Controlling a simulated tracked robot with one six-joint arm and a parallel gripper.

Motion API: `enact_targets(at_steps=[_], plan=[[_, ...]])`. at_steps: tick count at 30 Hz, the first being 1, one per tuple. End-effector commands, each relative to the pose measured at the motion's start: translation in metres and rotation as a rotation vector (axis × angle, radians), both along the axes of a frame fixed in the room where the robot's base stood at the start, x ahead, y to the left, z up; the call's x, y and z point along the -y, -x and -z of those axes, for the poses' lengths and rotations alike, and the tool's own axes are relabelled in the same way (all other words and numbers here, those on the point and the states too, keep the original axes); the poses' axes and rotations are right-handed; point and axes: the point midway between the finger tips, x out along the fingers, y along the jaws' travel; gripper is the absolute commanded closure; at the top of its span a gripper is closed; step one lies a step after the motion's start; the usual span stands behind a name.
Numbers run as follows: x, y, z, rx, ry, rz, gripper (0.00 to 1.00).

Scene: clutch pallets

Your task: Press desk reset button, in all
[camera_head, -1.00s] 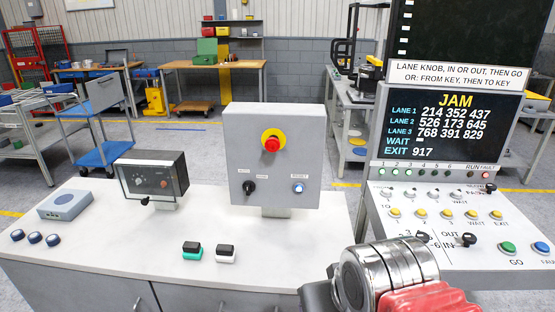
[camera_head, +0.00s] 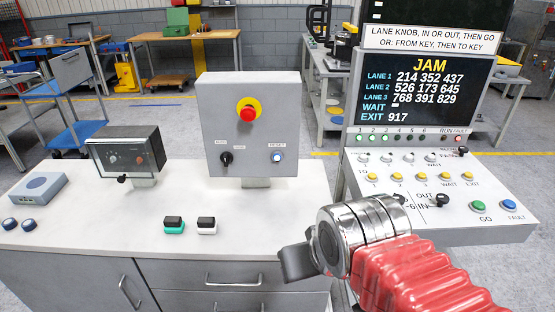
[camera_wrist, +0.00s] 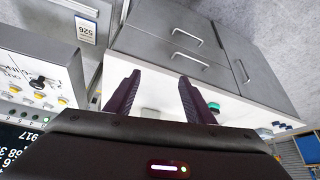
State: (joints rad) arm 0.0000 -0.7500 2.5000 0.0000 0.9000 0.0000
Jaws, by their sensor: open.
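The reset button (camera_head: 277,157) is a small pale blue-white round button under a RESET label, low on the right of the grey box's face (camera_head: 225,110) in the head view. The box stands upright on the white desk (camera_head: 70,210). My gripper is open and empty in the wrist view (camera_wrist: 159,75), with its two dark fingers apart over the desk's front edge and grey drawers. In the head view my wrist is right of and nearer than the box, clear of the button; the fingertips cannot be made out there. The wrist view does not show the button.
The box also carries a red mushroom button (camera_head: 248,113) on yellow and a black knob (camera_head: 226,158). A dark meter (camera_head: 125,152) and two stamp-like blocks (camera_head: 190,225) are on the desk. A console (camera_head: 430,185) with a JAM screen stands at right.

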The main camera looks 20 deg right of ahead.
Motion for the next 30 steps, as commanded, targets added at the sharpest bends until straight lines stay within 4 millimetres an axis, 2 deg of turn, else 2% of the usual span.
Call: enact_targets(at_steps=[2,20,30], plan=[[0.0000,0.0000,0.0000,0.000,0.000,0.000,0.57],[0.0000,0.0000,0.0000,0.000,0.000,0.000,1.00],[0.0000,0.0000,0.0000,0.000,0.000,0.000,1.00]])
